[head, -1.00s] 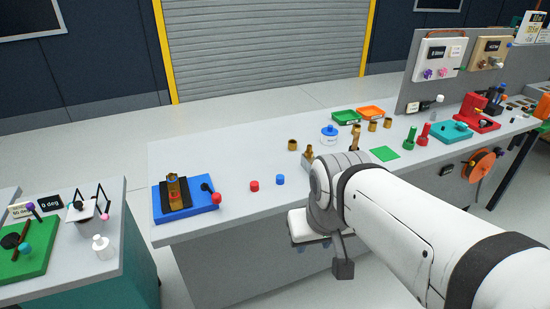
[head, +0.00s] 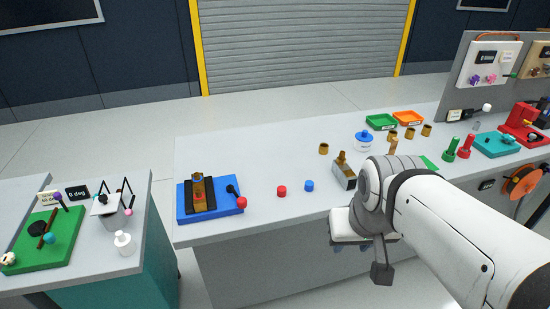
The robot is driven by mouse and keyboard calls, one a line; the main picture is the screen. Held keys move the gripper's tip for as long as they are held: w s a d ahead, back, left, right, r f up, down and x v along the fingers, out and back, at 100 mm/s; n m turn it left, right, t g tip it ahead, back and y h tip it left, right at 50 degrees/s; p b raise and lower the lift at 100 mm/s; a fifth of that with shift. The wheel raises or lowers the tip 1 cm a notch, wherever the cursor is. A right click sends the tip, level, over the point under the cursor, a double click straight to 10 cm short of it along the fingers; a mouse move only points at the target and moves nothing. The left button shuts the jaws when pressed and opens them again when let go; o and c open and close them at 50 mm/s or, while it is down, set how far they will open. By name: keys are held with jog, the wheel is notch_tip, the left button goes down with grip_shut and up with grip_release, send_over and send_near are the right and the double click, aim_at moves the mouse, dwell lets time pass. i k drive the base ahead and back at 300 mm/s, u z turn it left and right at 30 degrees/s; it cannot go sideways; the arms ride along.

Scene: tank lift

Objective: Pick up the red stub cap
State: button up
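The red stub cap (head: 281,191) is a small red cylinder standing on the grey workbench (head: 260,155), near its front edge. A similar blue cap (head: 309,186) stands just to its right. A blue base (head: 232,205) with a brass block on it and a red ball-ended lever lies to its left. My white arm enters from the lower right and bends right of the caps. My gripper cannot be made out, so its opening is not shown. No part of my arm touches the red cap.
A grey block with a brass top (head: 343,172) stands right of the caps. Brass cups (head: 323,149), a blue-lidded jar (head: 364,142) and green (head: 381,121) and orange trays lie farther back. The bench behind the caps is clear. A gap separates the left bench.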

aim_at(281, 189)
jog(key=i, duration=0.85)
jog(key=z, duration=0.05)
